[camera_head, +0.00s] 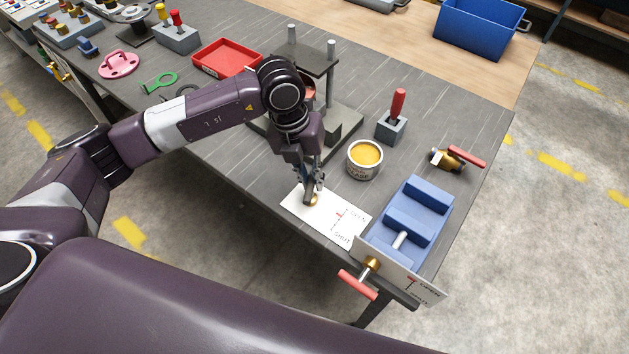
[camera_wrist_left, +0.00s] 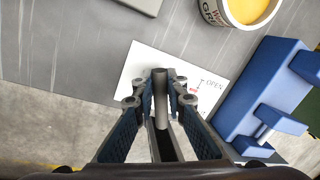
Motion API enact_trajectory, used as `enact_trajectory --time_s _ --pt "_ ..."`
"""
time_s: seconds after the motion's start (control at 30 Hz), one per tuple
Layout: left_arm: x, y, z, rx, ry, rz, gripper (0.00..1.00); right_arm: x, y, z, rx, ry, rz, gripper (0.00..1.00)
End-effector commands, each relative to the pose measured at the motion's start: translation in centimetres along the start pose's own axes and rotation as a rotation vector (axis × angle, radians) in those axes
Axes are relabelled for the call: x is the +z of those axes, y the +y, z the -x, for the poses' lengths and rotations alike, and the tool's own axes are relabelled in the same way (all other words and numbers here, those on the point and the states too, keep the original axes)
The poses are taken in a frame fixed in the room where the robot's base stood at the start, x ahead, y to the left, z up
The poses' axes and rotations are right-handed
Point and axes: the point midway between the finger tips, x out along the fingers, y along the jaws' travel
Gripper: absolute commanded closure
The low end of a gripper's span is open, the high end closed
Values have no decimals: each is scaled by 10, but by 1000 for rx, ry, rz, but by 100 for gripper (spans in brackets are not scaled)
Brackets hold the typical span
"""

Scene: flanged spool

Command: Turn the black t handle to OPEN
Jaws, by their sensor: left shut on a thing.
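The black T handle (camera_head: 308,197) is a dark bar above a brass fitting on a white card (camera_head: 345,233) marked OPEN and SHUT. My left gripper (camera_head: 314,188) comes down over it from above and is shut on it. In the left wrist view the handle (camera_wrist_left: 161,90) shows as a grey bar between the two fingers (camera_wrist_left: 162,112), running roughly up and down the picture. The card (camera_wrist_left: 140,58) lies behind it, with OPEN readable on its right; SHUT is mostly hidden by a finger there. My right gripper is not in view.
A second valve with a red T handle (camera_head: 357,285) sits at the table's front edge, beside a blue vise-like block (camera_head: 433,208). A grease tin (camera_head: 364,160), a red-handled lever box (camera_head: 391,129) and a red-lever brass valve (camera_head: 455,157) stand nearby. A press stand (camera_head: 345,122) is behind my gripper.

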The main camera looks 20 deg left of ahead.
Motion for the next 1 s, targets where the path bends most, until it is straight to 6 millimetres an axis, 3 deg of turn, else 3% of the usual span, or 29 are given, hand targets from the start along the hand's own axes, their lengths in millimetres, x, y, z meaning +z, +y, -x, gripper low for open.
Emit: enact_trajectory --time_s 1.0 --pt "-6 16 4 -5 -186 906 100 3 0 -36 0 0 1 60"
